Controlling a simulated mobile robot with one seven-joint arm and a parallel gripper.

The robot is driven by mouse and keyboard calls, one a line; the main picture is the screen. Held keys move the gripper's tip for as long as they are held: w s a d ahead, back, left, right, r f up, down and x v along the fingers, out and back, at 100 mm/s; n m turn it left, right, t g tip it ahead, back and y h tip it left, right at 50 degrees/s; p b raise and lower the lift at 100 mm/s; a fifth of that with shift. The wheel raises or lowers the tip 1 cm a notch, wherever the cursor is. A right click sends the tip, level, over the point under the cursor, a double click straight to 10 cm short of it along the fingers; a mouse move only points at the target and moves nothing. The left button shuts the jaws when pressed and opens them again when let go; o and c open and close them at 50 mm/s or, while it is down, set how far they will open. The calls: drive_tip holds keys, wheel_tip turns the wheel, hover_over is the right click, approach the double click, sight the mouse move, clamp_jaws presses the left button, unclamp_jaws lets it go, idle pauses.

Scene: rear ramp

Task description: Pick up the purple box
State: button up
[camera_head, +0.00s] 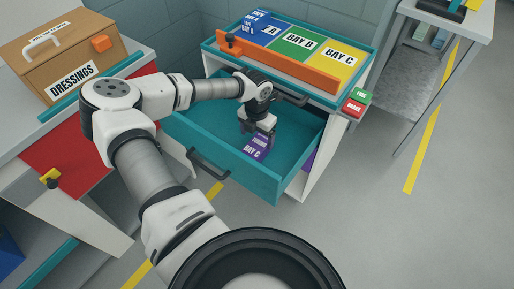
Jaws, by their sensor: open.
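The purple box (256,148) lies in an open teal drawer (200,140), towards its front right. White print on the box reads "BAY C", with a smaller word above it that I cannot read surely. My gripper (258,133) is inside the drawer space, pointing down right over the box and hiding its back part. The gripper is open. I cannot tell whether its fingers touch the box or stand around it.
Above the drawer, a tray (366,58) has coloured bays, a blue box (256,20) and an orange bar (280,66). A brown "DRESSINGS" case (60,55) stands left. Green and red blocks (356,102) sit at the cabinet's right. Floor at right is clear.

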sight(257, 145)
drive_tip(key=shift+f+p, duration=0.55)
drive_tip(key=shift+f, duration=2.25)
drive_tip(key=c, duration=1.2)
